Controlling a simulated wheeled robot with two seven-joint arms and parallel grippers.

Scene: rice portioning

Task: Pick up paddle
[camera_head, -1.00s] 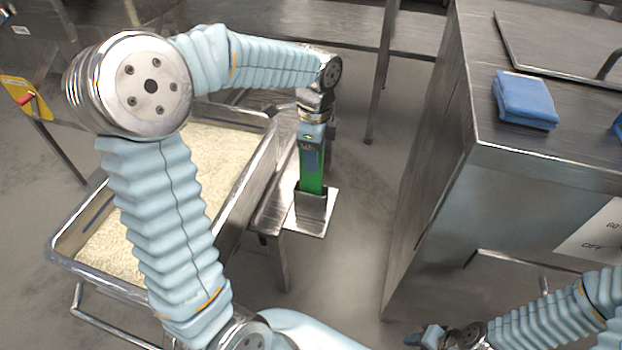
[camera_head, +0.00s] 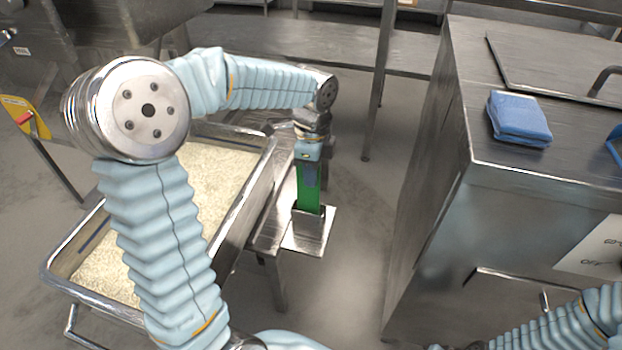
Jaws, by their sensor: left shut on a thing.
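The paddle (camera_head: 308,197) shows as a green upright piece standing in a small metal holder (camera_head: 309,232). The holder is at the end of a metal ledge beside the rice tub. My left gripper (camera_head: 309,172) points down from above and is shut on the upper part of the green paddle. The paddle's lower end is hidden inside the holder. My right arm shows only in the bottom right corner, and its gripper is not clearly visible.
A metal tub of rice (camera_head: 262,165) stands at the left, partly behind my left arm. A steel cabinet (camera_head: 480,215) with a folded blue cloth (camera_head: 518,118) on top stands at the right. Bare floor lies between the holder and the cabinet.

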